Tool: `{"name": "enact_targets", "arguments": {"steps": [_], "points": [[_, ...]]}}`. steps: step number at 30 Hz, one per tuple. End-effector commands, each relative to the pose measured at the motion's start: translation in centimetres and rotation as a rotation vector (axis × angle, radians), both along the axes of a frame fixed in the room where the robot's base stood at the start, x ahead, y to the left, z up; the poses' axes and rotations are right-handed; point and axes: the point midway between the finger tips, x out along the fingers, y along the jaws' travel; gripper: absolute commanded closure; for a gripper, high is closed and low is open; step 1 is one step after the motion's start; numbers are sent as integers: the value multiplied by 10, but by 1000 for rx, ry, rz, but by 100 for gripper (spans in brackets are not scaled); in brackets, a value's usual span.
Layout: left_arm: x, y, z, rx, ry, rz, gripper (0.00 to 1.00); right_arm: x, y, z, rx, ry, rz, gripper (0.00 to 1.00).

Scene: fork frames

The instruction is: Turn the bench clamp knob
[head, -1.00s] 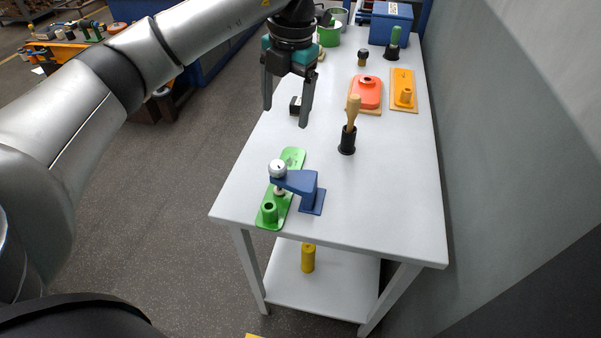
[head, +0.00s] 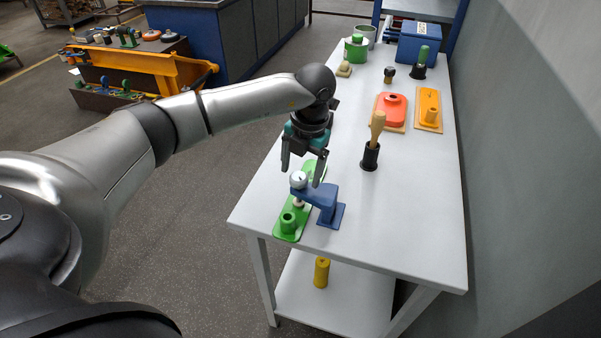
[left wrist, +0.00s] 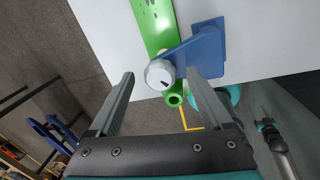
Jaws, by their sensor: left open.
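The bench clamp (head: 328,207) is blue, with an arm reaching left over a green plate (head: 287,231) at the table's near left corner. Its round silver-white knob (head: 298,180) sits at the end of that arm. My left gripper (head: 301,178) is open and empty, with its fingers pointing down at the knob. In the left wrist view the knob (left wrist: 160,74) lies ahead, between the lines of the two fingers and nearer the right one. A dark mark shows on the knob's top. The fingers seem short of it. My right gripper is not in view.
A black holder (head: 370,156) with a wooden-handled tool stands right of the clamp. Red (head: 390,110) and orange (head: 429,108) fixtures lie farther back, near a blue box (head: 425,46). A yellow cylinder (head: 321,272) stands on the lower shelf. The table's right middle is clear.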

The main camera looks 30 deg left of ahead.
Motion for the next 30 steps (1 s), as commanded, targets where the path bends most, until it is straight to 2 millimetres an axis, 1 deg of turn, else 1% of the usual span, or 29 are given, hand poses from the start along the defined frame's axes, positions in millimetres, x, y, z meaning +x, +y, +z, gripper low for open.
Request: {"name": "enact_targets", "arguments": {"steps": [1, 3, 12, 14, 30], "points": [[0, 0, -5, 0, 2, -1, 17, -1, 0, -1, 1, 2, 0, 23], [0, 1, -8, 0, 1, -1, 17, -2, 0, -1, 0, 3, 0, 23], [0, 1, -10, 0, 0, -2, 17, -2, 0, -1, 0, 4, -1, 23], [0, 1, -10, 0, 0, -1, 22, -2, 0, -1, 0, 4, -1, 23], [0, 1, -10, 0, 0, -1, 83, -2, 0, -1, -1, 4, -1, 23]]}}
